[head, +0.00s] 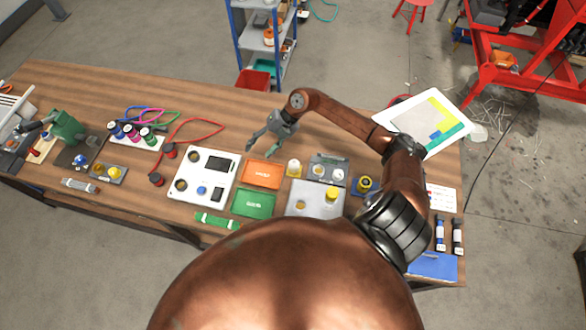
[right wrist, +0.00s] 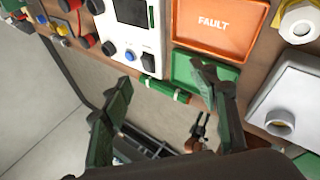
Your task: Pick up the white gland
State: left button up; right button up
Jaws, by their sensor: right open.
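A white, hexagonal gland-like part (head: 293,168) stands on the table just right of the orange tray in the head view. In the right wrist view it appears at the upper right (right wrist: 299,22), cut by the frame edge. My right gripper (head: 260,146) is open and empty, above the table behind the orange tray and to the left of the white part. Its two fingers stand apart in the right wrist view (right wrist: 161,76), with nothing between them. My left gripper is not in view.
The orange FAULT tray (head: 262,174) and green tray (head: 254,203) lie beside a white panel (head: 193,188). Table behind is fairly clear.

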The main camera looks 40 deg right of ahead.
jog(key=s+d+f+n+g+h+b, duration=0.1)
jog(key=s+d+f+n+h, duration=0.1)
jog(key=s+d+f+h, duration=0.25)
jog(key=h, duration=0.3)
send_over(294, 163)
notch_tip(294, 163, down, 2)
jog(key=shift+a+f+n, duration=0.1)
jog(key=shift+a+n, duration=0.05)
jog(key=shift+n, duration=0.25)
jog(key=shift+d+f, duration=0.2)
jog(key=shift+f, duration=0.05)
notch_tip(294, 163, down, 6)
jog(key=shift+f+p, duration=0.1)
jog(key=shift+p, duration=0.5)
jog(key=shift+w+f, duration=0.1)
jog(key=shift+f, duration=0.4)
jog(key=shift+c, duration=0.6)
jog(key=c, duration=1.3)
